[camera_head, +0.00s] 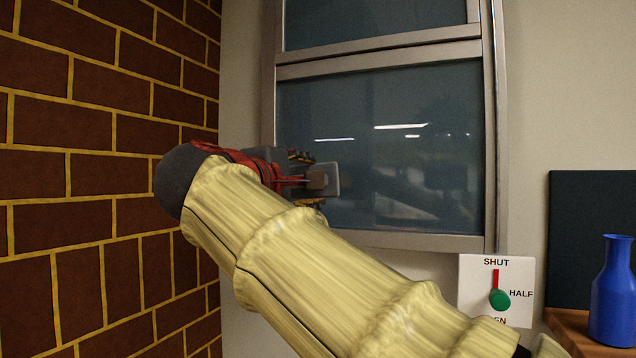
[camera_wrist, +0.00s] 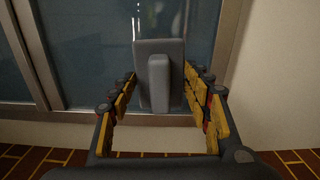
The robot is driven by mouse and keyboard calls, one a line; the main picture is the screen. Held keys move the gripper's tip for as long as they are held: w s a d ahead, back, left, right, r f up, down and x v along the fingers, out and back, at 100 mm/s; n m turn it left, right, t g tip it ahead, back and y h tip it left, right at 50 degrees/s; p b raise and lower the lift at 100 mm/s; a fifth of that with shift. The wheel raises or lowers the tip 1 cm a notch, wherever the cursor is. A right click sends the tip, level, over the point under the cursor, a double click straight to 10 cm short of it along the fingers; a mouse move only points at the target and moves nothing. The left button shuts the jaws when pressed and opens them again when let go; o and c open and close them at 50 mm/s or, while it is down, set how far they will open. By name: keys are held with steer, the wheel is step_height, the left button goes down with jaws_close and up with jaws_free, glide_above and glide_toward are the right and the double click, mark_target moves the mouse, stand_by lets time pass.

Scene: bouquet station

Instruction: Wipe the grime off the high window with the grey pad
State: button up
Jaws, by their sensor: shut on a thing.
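The grey pad (camera_head: 329,179) is a flat grey plate with a block handle. My gripper (camera_head: 305,180) is shut on its handle; in the wrist view the handle sits between the yellow-and-black fingers (camera_wrist: 158,88) and the pad plate (camera_wrist: 174,47) lies beyond it. In the head view the pad is in front of the lower left part of the window's lower pane (camera_head: 390,130). I cannot tell whether it touches the glass. The pane shows bright streaks like reflections and faint darker patches; I cannot make out grime for sure. My arm covers the window's lower left corner.
A brick wall (camera_head: 90,180) stands close on the left. The metal window frame (camera_head: 380,60) borders the panes. Right of my arm are a switch plate (camera_head: 515,275) with a green knob, a blue bottle (camera_head: 612,300) on a wooden surface, and a dark panel (camera_head: 590,220).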

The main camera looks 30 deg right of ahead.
mark_target(349, 180)
steer(key=shift+w+d, duration=0.1)
steer(key=p+x, duration=0.1)
steer(key=x, duration=0.5)
steer(key=shift+w+d, duration=0.2)
steer(key=shift+d, duration=0.15)
steer(key=shift+x, duration=1)
stand_by(0.9)
steer(key=shift+s, duration=0.1)
steer(key=shift+s+d+b, duration=0.25)
steer(key=shift+s+d, duration=0.3)
steer(key=shift+s, duration=0.2)
steer(key=shift+s+d+b, duration=0.2)
steer(key=shift+s+d, duration=0.35)
steer(key=shift+s, duration=0.2)
steer(key=shift+d, duration=0.15)
steer(key=w+a, duration=0.2)
steer(key=w, duration=0.1)
steer(key=shift+w+a+p, duration=0.1)
steer(key=shift+a+p, duration=0.15)
steer(key=shift+p, duration=0.1)
